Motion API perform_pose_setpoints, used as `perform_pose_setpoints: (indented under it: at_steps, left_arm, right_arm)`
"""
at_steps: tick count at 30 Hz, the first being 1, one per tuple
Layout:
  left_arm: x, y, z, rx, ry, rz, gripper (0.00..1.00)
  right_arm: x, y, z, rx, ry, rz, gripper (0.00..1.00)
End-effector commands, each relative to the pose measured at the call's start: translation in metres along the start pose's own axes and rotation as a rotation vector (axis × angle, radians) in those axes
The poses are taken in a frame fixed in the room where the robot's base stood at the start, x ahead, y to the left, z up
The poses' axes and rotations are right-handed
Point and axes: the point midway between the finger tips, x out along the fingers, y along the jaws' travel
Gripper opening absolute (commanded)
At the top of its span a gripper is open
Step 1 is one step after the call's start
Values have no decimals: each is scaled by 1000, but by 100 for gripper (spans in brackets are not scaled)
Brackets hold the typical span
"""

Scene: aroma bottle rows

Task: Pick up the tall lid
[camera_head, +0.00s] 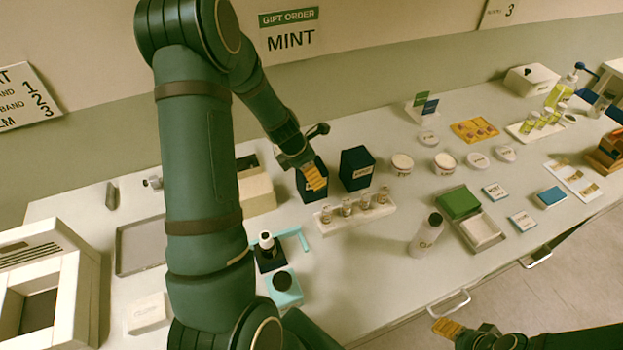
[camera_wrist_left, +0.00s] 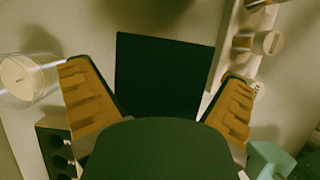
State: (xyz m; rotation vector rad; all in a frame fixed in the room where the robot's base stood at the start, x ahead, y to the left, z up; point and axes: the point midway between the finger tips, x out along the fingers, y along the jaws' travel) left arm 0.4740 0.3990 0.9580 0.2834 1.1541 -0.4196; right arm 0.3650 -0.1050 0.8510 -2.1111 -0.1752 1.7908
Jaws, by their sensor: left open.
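Two tall dark navy box-shaped pieces stand near the middle of the table in the head view. The left one (camera_head: 309,192) is under my left gripper (camera_head: 316,178) and partly hidden by it; the right one (camera_head: 356,169) stands clear beside it, with a small pale label. I cannot tell for sure which is the tall lid. In the left wrist view, a dark square top (camera_wrist_left: 165,75) shows between the two spread orange fingers of my left gripper (camera_wrist_left: 158,100), with no clear contact. My right gripper (camera_head: 447,328) is at the table's front edge; its opening is unclear.
A white rack of small bottles (camera_head: 358,214) stands just in front of the boxes. Round white-lidded jars (camera_head: 402,164) stand to their right. A teal stand (camera_head: 284,289) is at the front left, and a pale bottle (camera_head: 426,235) is at the front right.

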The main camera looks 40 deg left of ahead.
Motion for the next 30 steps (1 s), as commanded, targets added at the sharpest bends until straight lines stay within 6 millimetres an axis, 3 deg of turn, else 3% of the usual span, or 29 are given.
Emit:
perform_pose_setpoints:
  at_steps: [1,5,6,22,30]
  left_arm:
    - [0,0,0,0,0,0,93]
    - [0,0,0,0,0,0,47]
    - [0,0,0,0,0,0,44]
    - [-4,0,2,2,-1,0,40]
    - [-48,0,21,4,-3,2,40]
  right_arm:
    - [0,0,0,0,0,0,62]
    - [0,0,0,0,0,0,62]
    - [0,0,0,0,0,0,62]
    - [-2,-1,0,0,0,-1,62]
    - [-20,-7,-3,-1,0,-4,62]
